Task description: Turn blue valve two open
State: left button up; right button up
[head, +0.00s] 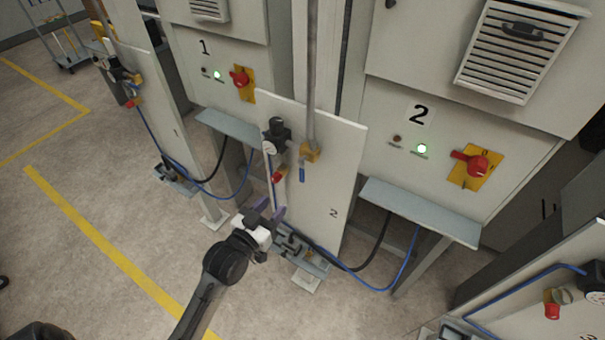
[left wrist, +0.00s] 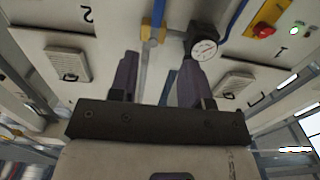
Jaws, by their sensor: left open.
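Panel 2 (head: 335,190) carries a brass valve body (head: 310,152) at the foot of a grey vertical pipe. The blue valve handle (head: 302,173) hangs straight down from it. In the left wrist view, upside down, the brass body (left wrist: 153,30) and a bit of the blue handle (left wrist: 158,11) show at the top edge, beyond the fingers. My left gripper (head: 271,210) is in front of the panel's lower left, below the handle and apart from it. Its purple fingers (left wrist: 156,80) are spread, with nothing held between them. My right gripper is not in view.
A black regulator with a round gauge (head: 270,148) and a red part (head: 278,176) sit left of the valve. Cabinet 2 has a red rotary switch (head: 477,165) and a grey ledge (head: 420,208). Hoses (head: 350,268) loop low. Open floor (head: 100,230) lies left.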

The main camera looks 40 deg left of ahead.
aim_at(301, 174)
pick_arm(q)
jog(key=w, duration=0.4)
jog(key=w+a, duration=0.1)
jog(key=w, duration=0.8)
jog(key=shift+w+a+r, duration=0.1)
jog(key=shift+w+a, duration=0.15)
jog(key=shift+w, duration=0.05)
jog(key=shift+c, duration=0.2)
grip_shut()
